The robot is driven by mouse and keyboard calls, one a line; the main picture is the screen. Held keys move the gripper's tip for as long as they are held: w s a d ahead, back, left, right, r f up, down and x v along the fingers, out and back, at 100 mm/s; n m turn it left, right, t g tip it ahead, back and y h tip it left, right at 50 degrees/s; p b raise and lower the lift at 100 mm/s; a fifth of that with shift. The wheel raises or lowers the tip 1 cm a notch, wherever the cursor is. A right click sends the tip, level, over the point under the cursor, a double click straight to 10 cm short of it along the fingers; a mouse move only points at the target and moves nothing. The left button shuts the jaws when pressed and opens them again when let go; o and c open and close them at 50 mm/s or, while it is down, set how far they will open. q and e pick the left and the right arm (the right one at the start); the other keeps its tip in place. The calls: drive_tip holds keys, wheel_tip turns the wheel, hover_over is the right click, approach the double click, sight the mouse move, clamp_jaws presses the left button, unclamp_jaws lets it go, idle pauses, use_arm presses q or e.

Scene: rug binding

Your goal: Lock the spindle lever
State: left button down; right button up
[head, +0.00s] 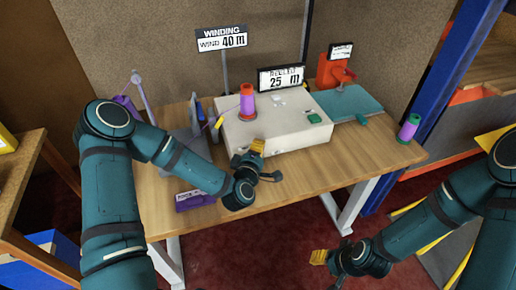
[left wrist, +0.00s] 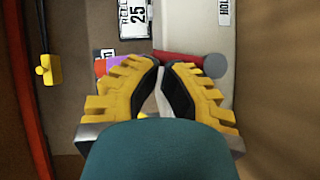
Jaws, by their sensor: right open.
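My left gripper (head: 258,158) is at the front edge of the cream machine (head: 290,130). In the left wrist view its yellow fingers (left wrist: 160,64) have their tips close together with a narrow pale gap between them; a firm grip is not visible. A red bar (left wrist: 180,56) with a grey round end (left wrist: 215,66) lies just beyond the fingertips; it may be the spindle lever, and contact is unclear. The gripper hides that spot in the head view. My right gripper (head: 335,265) is open and empty, low in front of the table.
A purple and orange spool (head: 247,101) stands on the machine beside a 25 m display (head: 281,78). A red device (head: 335,70) and teal plate (head: 348,103) are at the back right. Another spool (head: 408,128) stands at the right end. The front right tabletop (head: 335,165) is clear.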

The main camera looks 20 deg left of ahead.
use_arm(q)
drive_tip(key=shift+w+d+r+m+g+p, duration=0.15)
drive_tip(key=shift+w+d+m+g+p, duration=0.2)
drive_tip(key=shift+d+m+g+p, duration=0.45)
idle(0.5)
drive_tip(key=shift+w+d+f+m+g+y+p, duration=0.1)
drive_tip(key=shift+w+d+m+g+y+p, duration=0.25)
drive_tip(key=shift+m+p, duration=0.35)
drive_tip(key=shift+w+d+f+m+g+y+p, duration=0.15)
drive_tip(key=shift+d+m+g+y+p, duration=0.2)
drive_tip(key=shift+m+g+p, duration=0.3)
drive_tip(key=shift+w+d+f+m+g+y+p, duration=0.1)
drive_tip(key=shift+w+d+m+g+y+p, duration=0.25)
drive_tip(key=shift+m+p, duration=0.3)
drive_tip(key=shift+w+d+f+m+g+y+p, duration=0.25)
drive_tip(key=shift+f+m+g+y+p, duration=0.15)
drive_tip(key=shift+m+y+p, duration=0.2)
drive_tip(key=shift+w+d+f+m+g+y+p, duration=0.1)
drive_tip(key=shift+d+f+m+g+y+p, duration=0.15)
drive_tip(key=shift+m+g+y+p, duration=0.35)
drive_tip(key=shift+w+d+f+m+g+y+p, duration=0.15)
drive_tip(key=shift+d+f+m+g+y+p, duration=0.1)
drive_tip(key=shift+f+m+g+y+p, duration=0.35)
drive_tip(key=shift+a+f, duration=0.1)
drive_tip(key=shift+s+a+f, duration=0.15)
drive_tip(key=shift+s+a, duration=0.25)
drive_tip(key=shift+a, duration=0.2)
